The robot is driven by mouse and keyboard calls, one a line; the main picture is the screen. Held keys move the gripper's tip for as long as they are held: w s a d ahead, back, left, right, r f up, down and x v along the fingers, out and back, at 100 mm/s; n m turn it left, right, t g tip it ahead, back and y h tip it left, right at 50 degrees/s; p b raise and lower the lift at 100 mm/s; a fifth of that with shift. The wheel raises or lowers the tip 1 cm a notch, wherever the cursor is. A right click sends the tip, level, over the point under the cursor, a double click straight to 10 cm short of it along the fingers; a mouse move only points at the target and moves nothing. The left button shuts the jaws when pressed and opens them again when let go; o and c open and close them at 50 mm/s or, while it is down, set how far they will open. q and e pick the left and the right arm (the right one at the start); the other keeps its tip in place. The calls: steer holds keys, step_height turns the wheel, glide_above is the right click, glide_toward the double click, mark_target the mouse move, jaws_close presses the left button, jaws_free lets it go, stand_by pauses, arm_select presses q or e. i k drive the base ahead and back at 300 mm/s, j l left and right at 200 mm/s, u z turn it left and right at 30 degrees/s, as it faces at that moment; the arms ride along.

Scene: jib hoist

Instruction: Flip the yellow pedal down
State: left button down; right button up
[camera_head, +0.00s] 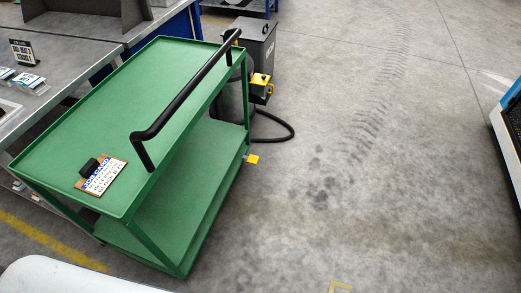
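A small yellow pedal (252,159) sits low by the right corner of a green cart (120,90), just above the floor. It looks like a flat square sticking out from the cart's lower edge; whether it is up or down is too small to tell. The cart has a green top, a lower shelf (185,200) and a black handle (185,90) along its right side. Neither of my grippers shows in the head view.
A job card (104,178) with a black clip lies on the cart's top. A grey box (252,45) with a yellow part and a black hose (280,137) stands behind the cart. Grey benches are at the left. Floor right of the cart (370,160) is clear.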

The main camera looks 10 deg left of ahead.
mark_target(252, 158)
steer(key=i+u, duration=0.1)
steer(key=i, duration=0.35)
steer(key=i+l+u, duration=0.1)
steer(key=i, duration=0.4)
steer(key=i+l+u, duration=0.1)
steer(key=i+l, duration=0.15)
steer(key=i, duration=0.2)
steer(key=i+l, duration=0.15)
steer(key=i, duration=0.3)
steer(key=u, duration=0.05)
